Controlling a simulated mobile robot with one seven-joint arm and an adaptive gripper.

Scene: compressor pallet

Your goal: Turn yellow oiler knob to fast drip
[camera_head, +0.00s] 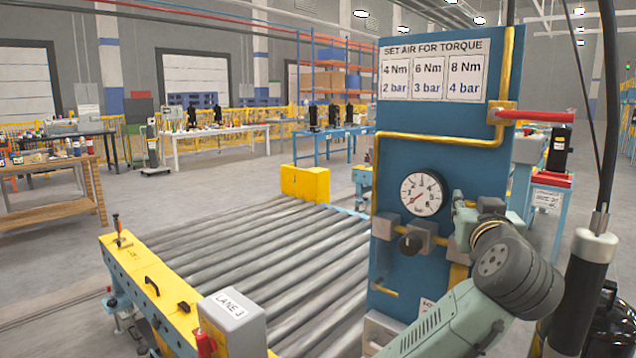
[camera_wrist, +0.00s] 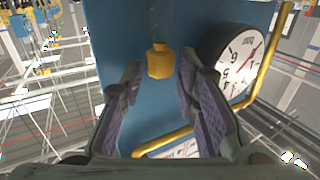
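The yellow oiler knob (camera_wrist: 159,62) shows in the wrist view, in front of the blue panel (camera_wrist: 120,30), with a dim clear part above it. My gripper (camera_wrist: 160,80) is open, with one purple-padded finger on each side of the knob's line. I see a gap between each finger and the knob, and the fingers look short of it. In the head view my gripper (camera_head: 464,208) is at the right side of the blue panel (camera_head: 440,160), right of the pressure gauge. There the knob is hidden or cannot be made out behind my arm.
The round gauge (camera_head: 422,193) and a black regulator knob (camera_head: 411,243) sit left of my gripper. A yellow pipe (camera_head: 440,140) runs above, and a red-handled lever (camera_head: 535,116) juts out right. A roller conveyor (camera_head: 270,250) lies left of the panel.

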